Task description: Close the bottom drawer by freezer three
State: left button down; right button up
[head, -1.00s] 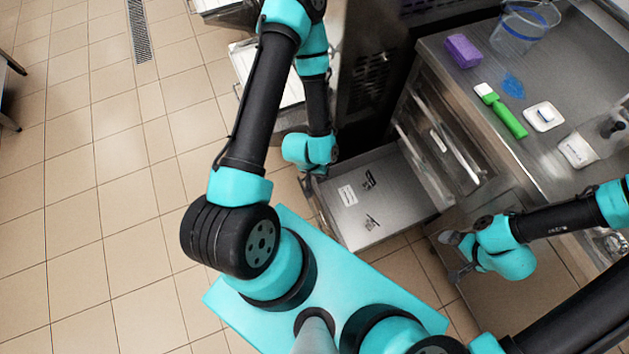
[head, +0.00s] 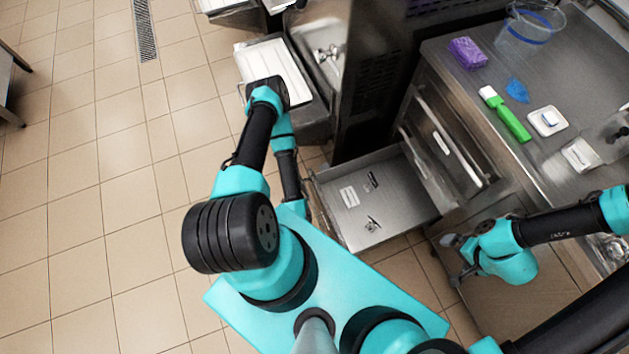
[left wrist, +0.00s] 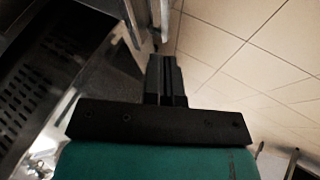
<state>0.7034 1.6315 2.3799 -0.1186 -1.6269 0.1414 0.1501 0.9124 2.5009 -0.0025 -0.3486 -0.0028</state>
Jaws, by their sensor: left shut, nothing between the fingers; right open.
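The bottom drawer (head: 400,207) is a grey metal drawer pulled out low beneath the counter, in the middle of the head view. It holds a few small flat items. My left gripper is hidden behind my left arm in the head view, low by the drawer's left side. In the left wrist view my left gripper (left wrist: 166,66) is shut and empty, close to a metal edge; I cannot tell whether it touches. My right gripper (head: 456,262) is open and empty, right of and in front of the drawer.
The steel counter (head: 560,80) holds a purple sponge (head: 468,52), a green-handled tool (head: 513,123), a white dish (head: 547,121) and a clear tub (head: 530,25). A dark freezer body (head: 370,75) stands behind the drawer. Open tiled floor (head: 100,200) lies to the left.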

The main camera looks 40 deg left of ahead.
pick_arm(q)
jog(key=x, duration=0.3)
jog(key=w+d+x, duration=0.1)
jog(key=x, duration=0.3)
jog(key=r+x, duration=0.1)
jog(key=x, duration=0.3)
jog(key=shift+w+d+f, duration=0.15)
jog(key=shift+w+d, duration=0.05)
jog(key=shift+w, duration=0.2)
jog(key=shift+w+d, duration=0.35)
jog(key=shift+w, duration=0.2)
